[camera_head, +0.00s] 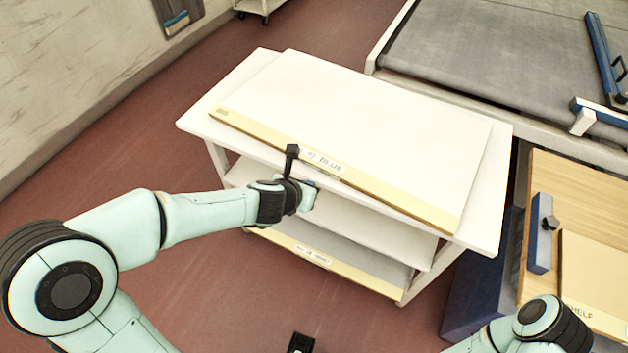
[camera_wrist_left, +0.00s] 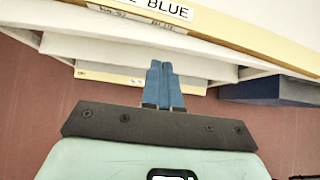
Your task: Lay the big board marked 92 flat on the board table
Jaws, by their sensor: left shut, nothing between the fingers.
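A big white board (camera_head: 360,115) with a yellow front edge lies flat on the top of a white table (camera_head: 203,122), turned slightly against the table's edges. Its front edge label ends in BLUE; the number is hard to read. The board edge (camera_wrist_left: 255,40) also crosses the top of the left wrist view. My left gripper (camera_head: 313,186) is at the table's front edge, just in front of the label. Its blue fingers (camera_wrist_left: 162,78) are shut and empty, apart from the board as far as I can tell.
Another yellow-edged board (camera_head: 320,258) lies on the table's lower shelf. A conveyor belt (camera_head: 480,60) stands behind to the right. The red floor (camera_head: 90,165) at left is clear.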

